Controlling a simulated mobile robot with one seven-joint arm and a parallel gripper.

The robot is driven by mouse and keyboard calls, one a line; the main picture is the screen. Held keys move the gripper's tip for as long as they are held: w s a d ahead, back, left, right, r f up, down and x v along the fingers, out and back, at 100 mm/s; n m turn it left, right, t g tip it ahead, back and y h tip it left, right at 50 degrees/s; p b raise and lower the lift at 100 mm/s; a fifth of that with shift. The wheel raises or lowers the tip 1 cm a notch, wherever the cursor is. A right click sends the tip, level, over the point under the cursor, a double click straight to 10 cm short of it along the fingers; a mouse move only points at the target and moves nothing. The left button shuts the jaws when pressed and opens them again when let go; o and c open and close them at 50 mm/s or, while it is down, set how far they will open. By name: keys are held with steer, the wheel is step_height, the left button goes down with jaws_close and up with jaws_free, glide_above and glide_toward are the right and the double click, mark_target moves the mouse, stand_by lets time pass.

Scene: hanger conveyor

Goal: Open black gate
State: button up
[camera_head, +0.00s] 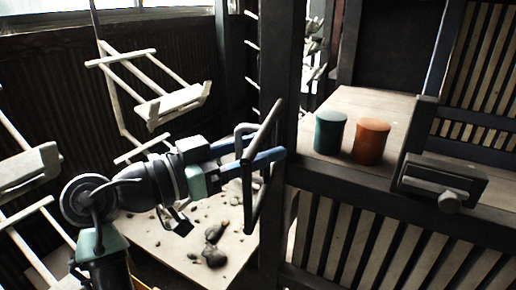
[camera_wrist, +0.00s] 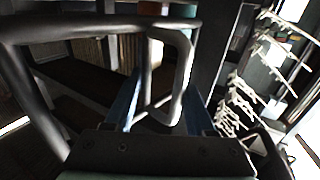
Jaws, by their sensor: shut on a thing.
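The black gate (camera_head: 276,119) is a dark tubular frame beside the dark post in the middle of the head view. It stands nearly edge-on there. In the wrist view the gate (camera_wrist: 85,27) spans the upper left, with a lighter loop-shaped handle (camera_wrist: 186,62) near the middle. My gripper (camera_head: 250,153) reaches in from the left, its blue fingers at the gate. In the wrist view my gripper (camera_wrist: 163,105) has one finger on each side of the handle and is shut on it. The exact contact is dim and partly hidden.
A green can (camera_head: 330,132) and an orange can (camera_head: 370,141) stand on a wooden counter (camera_head: 365,102) right of the post. A grey latch-like box (camera_head: 440,180) is on the counter's front. Pale hanging racks (camera_head: 172,103) are at left. Stones (camera_head: 214,232) lie on a pale surface below.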

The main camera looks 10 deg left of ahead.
steer(key=shift+s+a+f, duration=0.1)
steer(key=shift+s+a, duration=0.05)
steer(key=shift+a, duration=1.2)
steer(key=s+a+b, duration=0.1)
steer(key=s+a, duration=0.1)
steer(key=a, duration=1)
steer(key=shift+s+b, duration=0.15)
steer(key=shift+b, duration=0.15)
steer(key=shift+d, duration=0.1)
steer(key=v, duration=1.3)
steer(key=shift+p, duration=0.3)
